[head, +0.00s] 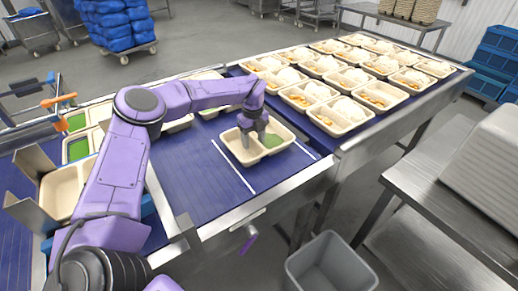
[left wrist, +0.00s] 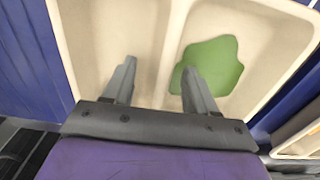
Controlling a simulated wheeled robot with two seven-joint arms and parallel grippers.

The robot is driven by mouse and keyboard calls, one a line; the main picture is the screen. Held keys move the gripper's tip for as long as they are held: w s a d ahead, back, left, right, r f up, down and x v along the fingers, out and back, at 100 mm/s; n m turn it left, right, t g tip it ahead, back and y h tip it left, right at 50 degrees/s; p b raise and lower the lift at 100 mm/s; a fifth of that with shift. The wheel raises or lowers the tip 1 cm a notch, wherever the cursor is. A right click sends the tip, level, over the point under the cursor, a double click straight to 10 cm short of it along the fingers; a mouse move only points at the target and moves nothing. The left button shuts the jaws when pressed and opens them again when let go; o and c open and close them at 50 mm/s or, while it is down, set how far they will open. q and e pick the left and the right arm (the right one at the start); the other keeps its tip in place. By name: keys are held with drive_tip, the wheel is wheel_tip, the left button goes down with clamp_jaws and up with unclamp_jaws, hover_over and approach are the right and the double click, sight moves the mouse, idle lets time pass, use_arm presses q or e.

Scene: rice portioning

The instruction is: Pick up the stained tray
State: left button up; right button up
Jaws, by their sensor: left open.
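The stained tray (head: 232,147) is a cream tray with two compartments, lying on the blue conveyor belt (head: 190,165). A flat green stain (head: 274,142) covers part of its right compartment. My left gripper (head: 252,146) is right over the tray, pointing down, with its grey fingers apart. In the left wrist view, the open fingers (left wrist: 159,85) lie on either side of the tray's middle divider (left wrist: 168,45), with the green stain (left wrist: 212,65) beside the right finger. I cannot tell whether the fingers touch the tray. My right gripper is not in view.
Filled trays (head: 340,113) stand in rows on the belt at the back right. Other trays (head: 62,188) are at the left, some with green contents. A grey bin (head: 330,265) stands on the floor below the belt's front edge. A steel table (head: 450,185) is at the right.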

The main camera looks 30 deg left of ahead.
use_arm(q)
drive_tip(key=shift+a+f, duration=0.1)
drive_tip(key=shift+f, duration=0.1)
clamp_jaws()
